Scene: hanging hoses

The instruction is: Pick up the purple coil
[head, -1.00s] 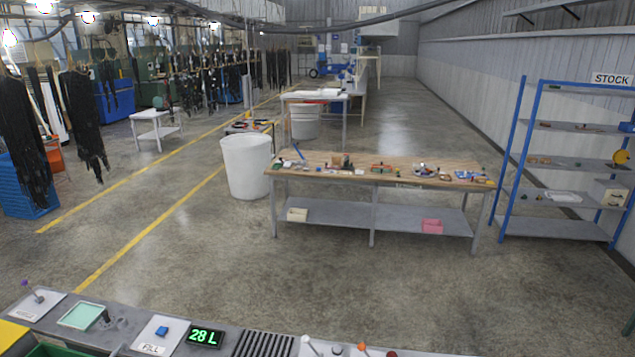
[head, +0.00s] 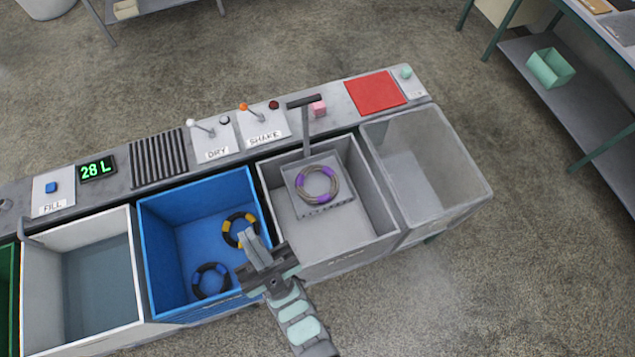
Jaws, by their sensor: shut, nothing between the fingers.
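The purple coil (head: 298,183) is a grey-brown ring with purple bands. It lies flat on a small grey perforated plate (head: 338,207) inside the grey bin (head: 382,190). My gripper (head: 251,240) is shut and empty over the right side of the blue bin (head: 160,222), left of and nearer than the purple coil. It partly covers a black coil with yellow bands (head: 228,226) in the blue bin. A black coil with blue bands (head: 198,284) lies nearer the front of that bin.
An upright T-shaped handle (head: 305,125) rises behind the purple coil. A clear-walled bin (head: 445,190) stands at right and a white bin (head: 132,270) at left. The back ledge carries levers, a pink cube (head: 318,108) and a red pad (head: 376,93).

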